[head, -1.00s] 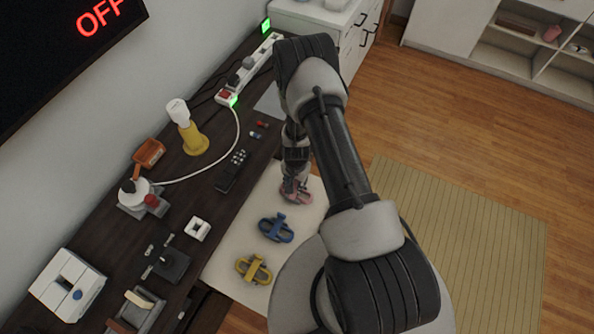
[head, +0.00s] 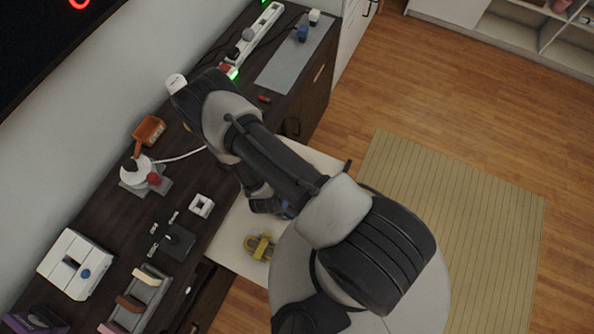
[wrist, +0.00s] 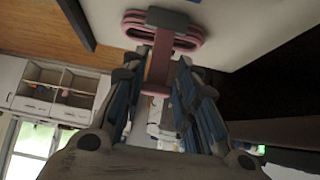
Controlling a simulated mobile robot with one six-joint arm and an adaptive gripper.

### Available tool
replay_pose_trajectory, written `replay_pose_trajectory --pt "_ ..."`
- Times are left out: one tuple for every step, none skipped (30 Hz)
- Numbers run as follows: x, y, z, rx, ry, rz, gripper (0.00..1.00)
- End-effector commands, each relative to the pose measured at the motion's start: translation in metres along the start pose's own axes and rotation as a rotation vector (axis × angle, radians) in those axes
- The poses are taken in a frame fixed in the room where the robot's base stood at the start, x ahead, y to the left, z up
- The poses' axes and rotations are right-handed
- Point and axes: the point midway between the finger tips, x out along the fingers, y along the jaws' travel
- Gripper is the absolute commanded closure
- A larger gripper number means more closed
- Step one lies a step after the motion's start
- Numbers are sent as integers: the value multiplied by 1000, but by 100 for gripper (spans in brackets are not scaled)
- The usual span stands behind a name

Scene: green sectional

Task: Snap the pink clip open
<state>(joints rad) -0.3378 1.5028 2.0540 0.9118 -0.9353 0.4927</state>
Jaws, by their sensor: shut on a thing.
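The pink clip (wrist: 158,28) shows at the top of the wrist view, with pink loops, a grey block across its middle and a pink stem pointing toward me. My gripper (wrist: 163,68) is shut on the pink clip, its two fingers on either side of the stem. In the head view my arm hides the pink clip and most of my gripper. I cannot tell whether the clip touches the board below or is raised.
The dark desk (head: 228,188) holds a white box (head: 75,262), an orange item (head: 148,131) and a power strip (head: 258,38).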

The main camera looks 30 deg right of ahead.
Motion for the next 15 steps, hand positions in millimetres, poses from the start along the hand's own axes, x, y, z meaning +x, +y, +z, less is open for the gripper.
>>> replay_pose_trajectory --pt "2 2 11 -13 18 1 100" --pt "2 2 12 -11 35 2 100" --pt "1 1 13 -11 57 0 100" --pt "0 1 14 -9 71 0 100" --pt "0 1 15 -9 84 0 100" --pt "0 1 16 -8 100 0 100" --pt "-1 1 17 -8 111 0 100" --pt "-1 1 17 -8 120 0 100" --pt "-1 1 18 -7 131 1 100" --pt "-2 1 18 -7 139 1 100" --pt "-2 1 19 -7 145 0 100" --pt "-2 1 19 -6 152 0 100" --pt "-3 1 19 -5 157 0 100" --pt "-3 1 19 -5 161 0 100" --pt "-3 1 19 -5 165 -1 100"
